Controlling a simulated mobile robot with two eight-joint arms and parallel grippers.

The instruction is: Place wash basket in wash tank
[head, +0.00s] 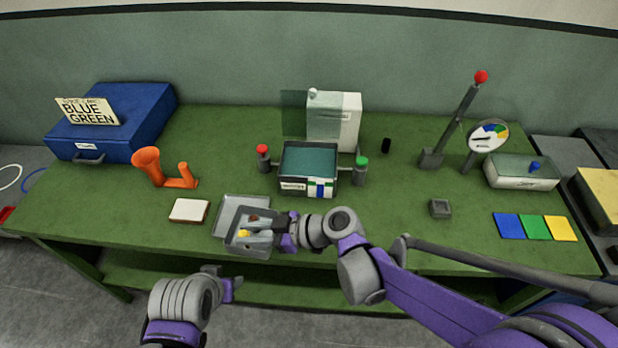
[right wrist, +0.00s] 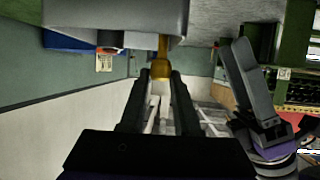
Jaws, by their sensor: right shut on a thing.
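The wash basket (head: 262,246) is a small grey metal container with a yellow and a reddish-brown piece showing in it. My right gripper (head: 278,240) is shut on it at the front of the table. In the right wrist view my right gripper (right wrist: 156,84) has a brass-coloured piece between its fingertips, under a grey body. The wash tank (head: 308,192) is a dark box with a teal top surface, behind and right of the basket and apart from it. My left gripper (head: 230,287) is low in front of the table edge; its fingers are unclear.
A grey tray (head: 232,209) lies just behind the basket. A red-knobbed post (head: 263,160) and a green-knobbed post (head: 360,172) flank the tank. A white slab (head: 189,210) and an orange holder (head: 178,183) stand left.

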